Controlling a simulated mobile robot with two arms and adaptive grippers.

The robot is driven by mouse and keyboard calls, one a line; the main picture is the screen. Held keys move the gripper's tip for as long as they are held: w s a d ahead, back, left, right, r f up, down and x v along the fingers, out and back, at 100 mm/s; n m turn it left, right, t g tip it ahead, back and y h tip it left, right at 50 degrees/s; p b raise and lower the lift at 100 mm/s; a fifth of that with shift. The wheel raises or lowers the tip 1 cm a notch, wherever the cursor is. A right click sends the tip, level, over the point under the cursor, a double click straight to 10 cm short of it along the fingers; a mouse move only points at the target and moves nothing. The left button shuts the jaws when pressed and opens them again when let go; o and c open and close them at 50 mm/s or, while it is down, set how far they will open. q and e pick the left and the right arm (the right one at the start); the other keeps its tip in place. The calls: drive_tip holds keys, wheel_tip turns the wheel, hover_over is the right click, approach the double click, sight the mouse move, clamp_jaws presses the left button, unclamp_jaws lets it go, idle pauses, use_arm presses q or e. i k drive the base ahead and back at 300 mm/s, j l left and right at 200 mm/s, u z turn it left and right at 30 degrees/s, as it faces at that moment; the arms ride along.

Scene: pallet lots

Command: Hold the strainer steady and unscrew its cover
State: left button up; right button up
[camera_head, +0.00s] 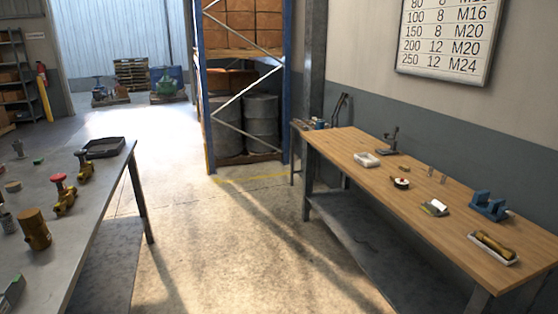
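Neither of my grippers is in view. I cannot tell for sure which object is the strainer. A long brass fitting (494,243) lies in a white tray (508,263) at the near right end of the wooden bench; it may be the strainer, but its cover is too small to make out. A blue cradle-like holder (488,206) stands just behind that tray, with nothing visible in it. A brass cylindrical part (35,230) stands on the grey table at the left.
The wooden bench (450,188) also holds a white box (367,160), a round dish (401,183) and a small stand (391,141). Brass valves (64,195) and a black tray (104,148) are on the grey table (75,232). The floor (215,240) between the tables is clear.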

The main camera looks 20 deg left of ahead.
sight(40, 237)
drive_tip(key=i+u, duration=0.2)
drive_tip(key=u, duration=0.25)
drive_tip(key=i+l+u, duration=0.1)
drive_tip(key=i+u, duration=0.15)
drive_tip(key=u, duration=0.2)
drive_tip(key=i+l+u, duration=0.15)
drive_tip(key=u, duration=0.3)
drive_tip(key=i+l+u, duration=0.2)
drive_tip(key=u, duration=0.25)
drive_tip(key=i+l+u, duration=0.1)
drive_tip(key=l+u, duration=0.2)
drive_tip(key=u, duration=0.2)
